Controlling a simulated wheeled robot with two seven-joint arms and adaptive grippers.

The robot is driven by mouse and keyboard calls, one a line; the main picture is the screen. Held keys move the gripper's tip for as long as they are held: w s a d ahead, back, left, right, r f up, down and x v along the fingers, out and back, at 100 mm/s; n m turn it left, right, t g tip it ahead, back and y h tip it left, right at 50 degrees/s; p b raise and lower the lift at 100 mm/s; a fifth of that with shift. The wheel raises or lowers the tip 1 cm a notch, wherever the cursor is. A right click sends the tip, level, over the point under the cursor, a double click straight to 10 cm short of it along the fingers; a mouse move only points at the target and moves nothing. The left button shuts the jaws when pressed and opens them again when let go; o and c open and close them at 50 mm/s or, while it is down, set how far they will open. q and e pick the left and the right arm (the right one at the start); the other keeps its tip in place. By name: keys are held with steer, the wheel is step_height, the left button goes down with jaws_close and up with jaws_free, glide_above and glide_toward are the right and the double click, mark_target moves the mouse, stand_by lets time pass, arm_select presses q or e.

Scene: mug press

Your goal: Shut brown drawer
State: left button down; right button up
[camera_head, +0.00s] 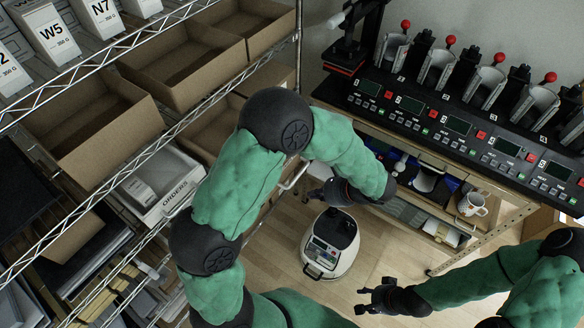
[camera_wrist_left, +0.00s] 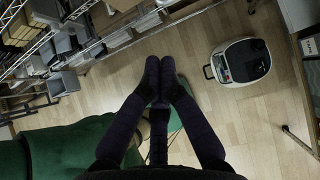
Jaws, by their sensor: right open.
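A brown, wood-edged drawer front (camera_head: 478,240) shows below the press bench at the right; I cannot tell for sure that it is the brown drawer, or how far out it stands. A white mug (camera_head: 472,204) rests in the open space behind it. My left gripper (camera_head: 322,193) is to the left of this bench, over the floor, apart from the drawer. In the left wrist view its fingers (camera_wrist_left: 160,63) are together and hold nothing. My right gripper (camera_head: 372,297) is open and empty over the floor, lower in the picture, away from the drawer.
A wire shelf rack with cardboard boxes (camera_head: 183,62) and an orders tray (camera_head: 165,185) fills the left. A white rounded machine (camera_head: 330,245) stands on the floor; it also shows in the left wrist view (camera_wrist_left: 240,62). A press row (camera_head: 450,120) tops the bench.

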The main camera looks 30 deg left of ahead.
arm_select(q)
steer(key=r, duration=0.2)
glide_toward(285, 187)
steer(key=shift+y, duration=0.3)
steer(key=a+f, duration=0.1)
steer(key=f, duration=0.1)
steer(key=a+f, duration=0.1)
steer(key=f, duration=0.1)
steer(key=shift+s+a, duration=0.1)
steer(key=shift+a, duration=0.05)
steer(key=shift+a+p, duration=0.6)
steer(key=shift+a, duration=1.4)
steer(key=shift+w, duration=0.25)
steer(key=shift+a, duration=0.15)
